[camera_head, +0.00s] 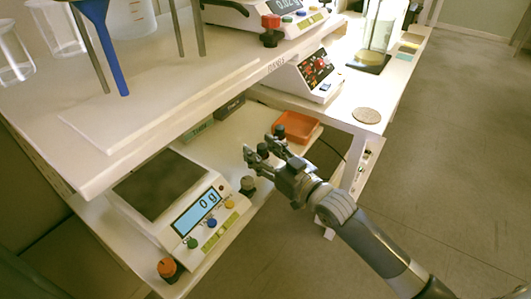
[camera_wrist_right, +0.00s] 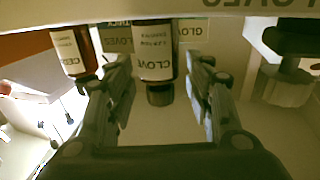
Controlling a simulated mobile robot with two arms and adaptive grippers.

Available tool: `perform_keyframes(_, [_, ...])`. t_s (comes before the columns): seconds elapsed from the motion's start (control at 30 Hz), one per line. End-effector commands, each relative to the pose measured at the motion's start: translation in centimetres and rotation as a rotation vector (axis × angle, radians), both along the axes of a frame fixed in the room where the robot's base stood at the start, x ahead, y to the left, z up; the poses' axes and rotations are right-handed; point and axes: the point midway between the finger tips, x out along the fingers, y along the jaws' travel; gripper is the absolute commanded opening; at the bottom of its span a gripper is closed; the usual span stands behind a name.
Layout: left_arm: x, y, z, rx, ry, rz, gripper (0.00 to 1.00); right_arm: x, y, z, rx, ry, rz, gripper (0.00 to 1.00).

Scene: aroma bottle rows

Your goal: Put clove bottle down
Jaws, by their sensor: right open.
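The clove bottle (camera_wrist_right: 153,62) shows in the right wrist view, dark, with a white label and a dark cap pointing down in the picture. My right gripper (camera_wrist_right: 168,95) is open, with one finger on each side of the bottle's cap end. A gap shows between the bottle and the right-hand finger; the left-hand finger is close, and I cannot tell whether it touches. In the head view my right gripper (camera_head: 263,148) is over the lower shelf, beside the orange tray. The bottle is hard to make out there. My left gripper is not in view.
A cedar bottle (camera_wrist_right: 72,50) stands left of the clove bottle in the wrist view. The orange tray (camera_head: 297,127) lies behind my gripper. A scale (camera_head: 185,200) reading 0 g is at the left. The upper shelf (camera_head: 150,115) overhangs. Open floor lies right.

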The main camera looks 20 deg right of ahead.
Motion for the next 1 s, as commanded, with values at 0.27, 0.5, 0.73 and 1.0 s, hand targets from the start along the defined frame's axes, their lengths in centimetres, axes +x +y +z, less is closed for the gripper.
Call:
perform_keyframes(0.27, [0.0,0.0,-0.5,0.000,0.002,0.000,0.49,-2.3,-1.0,0.2,-0.002,0.002,0.000,0.48])
perform_keyframes(0.5, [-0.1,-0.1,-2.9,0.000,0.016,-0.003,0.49,-6.3,-2.7,0.1,-0.002,0.004,0.000,0.48])
perform_keyframes(0.73, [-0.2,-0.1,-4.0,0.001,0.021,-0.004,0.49,-9.4,-4.0,0.1,-0.002,0.004,-0.001,0.48])
perform_keyframes(1.0, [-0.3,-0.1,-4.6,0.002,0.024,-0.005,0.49,-10.9,-4.7,-0.1,-0.002,0.008,-0.005,0.48])
